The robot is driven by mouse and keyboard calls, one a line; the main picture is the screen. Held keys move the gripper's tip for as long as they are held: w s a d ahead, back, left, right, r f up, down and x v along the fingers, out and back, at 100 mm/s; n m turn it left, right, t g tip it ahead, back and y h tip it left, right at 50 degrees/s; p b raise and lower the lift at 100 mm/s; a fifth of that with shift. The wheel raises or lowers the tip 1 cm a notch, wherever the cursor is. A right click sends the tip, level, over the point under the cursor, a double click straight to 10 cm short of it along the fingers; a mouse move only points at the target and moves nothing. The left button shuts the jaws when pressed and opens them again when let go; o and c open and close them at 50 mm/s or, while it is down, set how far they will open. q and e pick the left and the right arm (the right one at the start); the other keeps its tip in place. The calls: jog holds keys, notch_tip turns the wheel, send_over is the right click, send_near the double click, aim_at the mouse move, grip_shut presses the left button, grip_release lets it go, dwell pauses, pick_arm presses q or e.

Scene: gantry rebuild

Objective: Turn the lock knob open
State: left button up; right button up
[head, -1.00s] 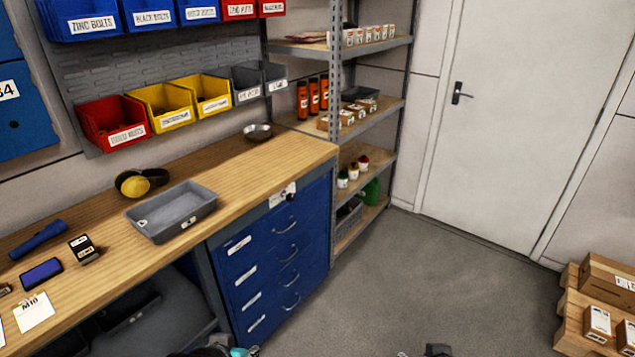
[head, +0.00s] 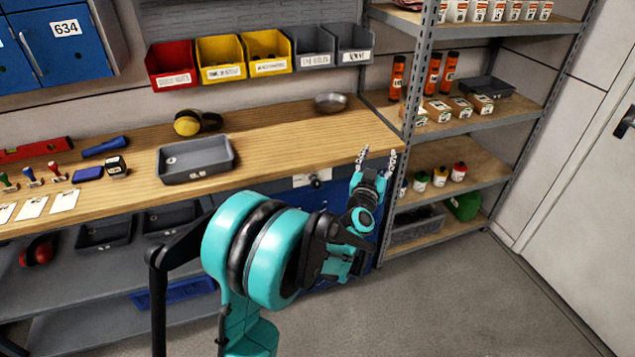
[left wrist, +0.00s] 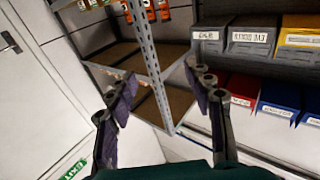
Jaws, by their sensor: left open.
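The lock knob (head: 316,182) is a small black knob on a pale plate at the top of the blue drawer cabinet (head: 314,205), under the bench's front edge. My left gripper (head: 377,157) is open and empty, with its fingers pointing up, to the right of the knob and near the bench's right end. My left arm covers most of the drawers. In the left wrist view my open gripper (left wrist: 160,72) has nothing between its fingers, and the knob does not show. My right gripper is out of view.
The wooden bench (head: 290,130) carries a grey tray (head: 195,160), ear defenders (head: 190,123) and a metal bowl (head: 331,103). A shelf rack (head: 415,100) stands just right of the gripper. The floor (head: 455,300) at right is clear.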

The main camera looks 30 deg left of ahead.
pick_arm(q)
jog(key=w+a+f+n+g+y, duration=0.1)
jog(key=w+a+f+n+y, duration=0.1)
jog(key=a+f+n+y, duration=0.4)
jog(key=n+g+y, duration=0.2)
jog(key=g+y, duration=0.2)
jog(key=g, duration=0.2)
send_near(317, 185)
jog(key=x, duration=1)
jog(key=shift+f+b, duration=0.15)
jog(key=shift+b, duration=0.25)
jog(key=shift+w+a, duration=0.3)
jog(key=shift+a, duration=0.05)
jog(key=c, duration=1.2)
